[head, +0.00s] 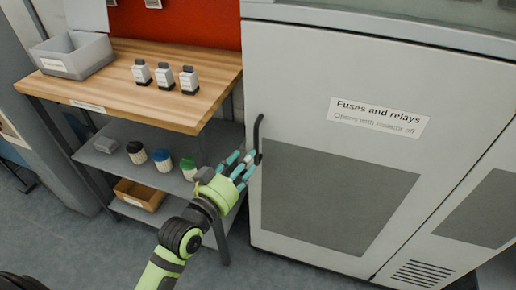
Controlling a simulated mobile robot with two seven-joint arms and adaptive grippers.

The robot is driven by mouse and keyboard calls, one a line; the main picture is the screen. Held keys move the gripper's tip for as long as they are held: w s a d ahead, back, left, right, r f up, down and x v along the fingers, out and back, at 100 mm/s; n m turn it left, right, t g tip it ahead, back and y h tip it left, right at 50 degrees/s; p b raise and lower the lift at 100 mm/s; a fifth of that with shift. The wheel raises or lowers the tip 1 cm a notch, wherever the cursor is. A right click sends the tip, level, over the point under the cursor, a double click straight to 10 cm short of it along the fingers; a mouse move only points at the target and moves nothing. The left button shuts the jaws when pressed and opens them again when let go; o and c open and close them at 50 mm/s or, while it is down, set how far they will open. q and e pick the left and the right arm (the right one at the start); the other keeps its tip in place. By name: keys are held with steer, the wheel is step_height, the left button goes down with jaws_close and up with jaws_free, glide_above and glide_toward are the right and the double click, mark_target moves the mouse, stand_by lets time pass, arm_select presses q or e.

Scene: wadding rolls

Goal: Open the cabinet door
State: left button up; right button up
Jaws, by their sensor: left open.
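The cabinet door (295,110) is light grey, with a label reading "Fuses and relays" (378,117) and a darker grey panel (335,195) low on it. The door looks closed. A black, curved, upright handle (257,135) sits at its left edge. My left gripper (248,160), green with teal fingers, is at the lower end of the handle. Its fingers are open and spread close to the handle. I cannot tell whether they touch it. My right gripper is not in view.
A wooden-topped bench (205,70) stands left of the cabinet, with a grey bin (75,62) and several small dark-and-white items on top. Its lower shelves hold jars and a cardboard box (140,195). Grey floor lies clear in front of the cabinet.

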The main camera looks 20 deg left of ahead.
mark_target(257, 145)
arm_select(q)
steer(key=x, duration=0.7)
steer(key=shift+r, duration=0.4)
steer(key=shift+s, duration=0.1)
jaws_close()
